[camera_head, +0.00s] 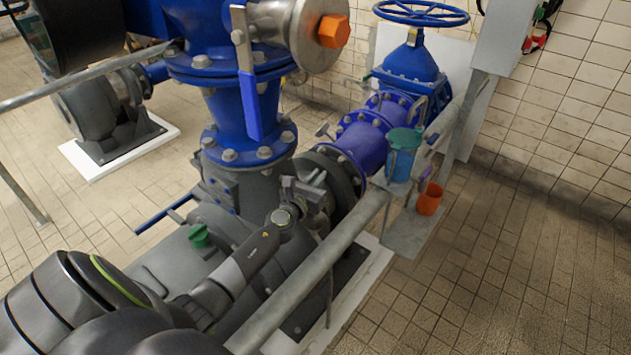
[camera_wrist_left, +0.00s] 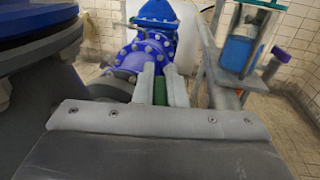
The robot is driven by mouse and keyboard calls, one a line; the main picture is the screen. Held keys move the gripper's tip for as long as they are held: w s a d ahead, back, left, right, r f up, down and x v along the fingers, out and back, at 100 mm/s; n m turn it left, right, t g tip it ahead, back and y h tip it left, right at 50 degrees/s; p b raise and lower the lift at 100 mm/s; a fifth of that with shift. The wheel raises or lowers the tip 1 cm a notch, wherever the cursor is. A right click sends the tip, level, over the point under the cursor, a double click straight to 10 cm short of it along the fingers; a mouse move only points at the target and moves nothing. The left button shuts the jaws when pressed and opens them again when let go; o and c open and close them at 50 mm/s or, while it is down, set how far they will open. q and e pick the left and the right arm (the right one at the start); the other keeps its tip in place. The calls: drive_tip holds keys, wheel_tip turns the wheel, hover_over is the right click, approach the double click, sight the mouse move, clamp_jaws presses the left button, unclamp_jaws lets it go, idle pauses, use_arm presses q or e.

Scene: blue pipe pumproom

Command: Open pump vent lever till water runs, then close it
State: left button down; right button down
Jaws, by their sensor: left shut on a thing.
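My left gripper (camera_head: 306,188) reaches in from the lower left over the grey pump casing (camera_head: 180,262). In the left wrist view its two pale fingers (camera_wrist_left: 160,85) are closed on a green piece (camera_wrist_left: 159,91), which looks like the grip of the vent lever. In the head view the gripper hides this piece, so the lever's angle cannot be told. No running water shows in either view. My right gripper is not in view.
A large lever with a blue grip (camera_head: 250,105) hangs by the blue pipe. A grey rail (camera_head: 320,262) runs close beside my gripper. A blue container with a green top (camera_head: 401,158) and an orange cup (camera_head: 430,199) stand at the right. The tiled floor there is clear.

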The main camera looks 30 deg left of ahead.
use_arm(q)
drive_tip(key=shift+d+f+m+h+b, duration=0.1)
drive_tip(key=shift+f+m+h+b, duration=0.05)
drive_tip(key=shift+m+h+b, duration=0.9)
drive_tip(key=shift+d+h, duration=0.1)
drive_tip(key=shift+h, duration=0.65)
drive_tip(key=shift+m, duration=0.25)
drive_tip(key=c, duration=1.5)
unclamp_jaws()
drive_tip(key=shift+s, duration=0.1)
